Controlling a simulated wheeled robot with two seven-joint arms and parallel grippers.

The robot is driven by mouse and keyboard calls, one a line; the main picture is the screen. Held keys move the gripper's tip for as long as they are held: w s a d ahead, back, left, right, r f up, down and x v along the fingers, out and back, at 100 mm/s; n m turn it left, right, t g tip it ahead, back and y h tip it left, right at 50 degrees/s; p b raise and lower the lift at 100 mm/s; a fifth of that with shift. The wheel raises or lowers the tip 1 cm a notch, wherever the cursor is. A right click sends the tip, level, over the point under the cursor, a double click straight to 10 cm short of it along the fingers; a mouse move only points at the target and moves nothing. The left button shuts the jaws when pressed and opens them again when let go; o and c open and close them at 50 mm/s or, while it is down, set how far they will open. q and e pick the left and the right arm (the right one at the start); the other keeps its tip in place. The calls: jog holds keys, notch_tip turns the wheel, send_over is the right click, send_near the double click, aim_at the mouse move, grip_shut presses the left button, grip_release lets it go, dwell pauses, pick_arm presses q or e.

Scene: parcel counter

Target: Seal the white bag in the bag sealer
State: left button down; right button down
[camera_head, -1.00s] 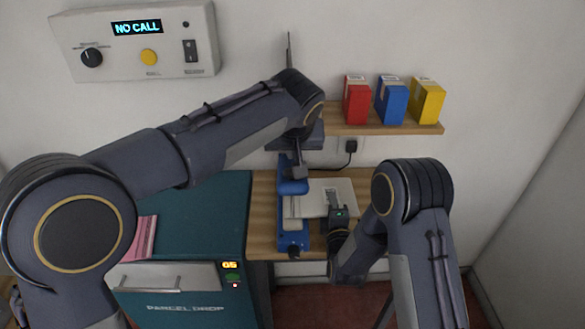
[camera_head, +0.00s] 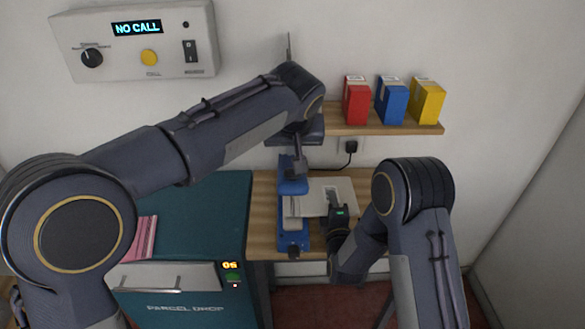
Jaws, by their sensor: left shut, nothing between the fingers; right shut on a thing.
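The blue bag sealer (camera_head: 284,239) stands on the wooden counter, with its blue upper arm (camera_head: 287,188) raised above the base. The white bag (camera_head: 313,204) lies flat, its left edge at the sealer's pale strip; I cannot tell how far it reaches in. My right gripper (camera_head: 338,213) is shut on the bag's near right part. My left gripper (camera_head: 299,172) is shut and empty, close to the sealer's upper arm from above; I cannot tell whether it touches. My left wrist hides part of the sealer's back.
A teal parcel drop cabinet (camera_head: 215,205) stands left of the counter (camera_head: 265,195), with pink parcels (camera_head: 143,240) on its left. A wall shelf (camera_head: 350,130) holds red, blue and yellow boxes. A control panel (camera_head: 135,65) reads NO CALL. A plug and cable hang behind the counter.

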jog(key=shift+r, duration=0.4)
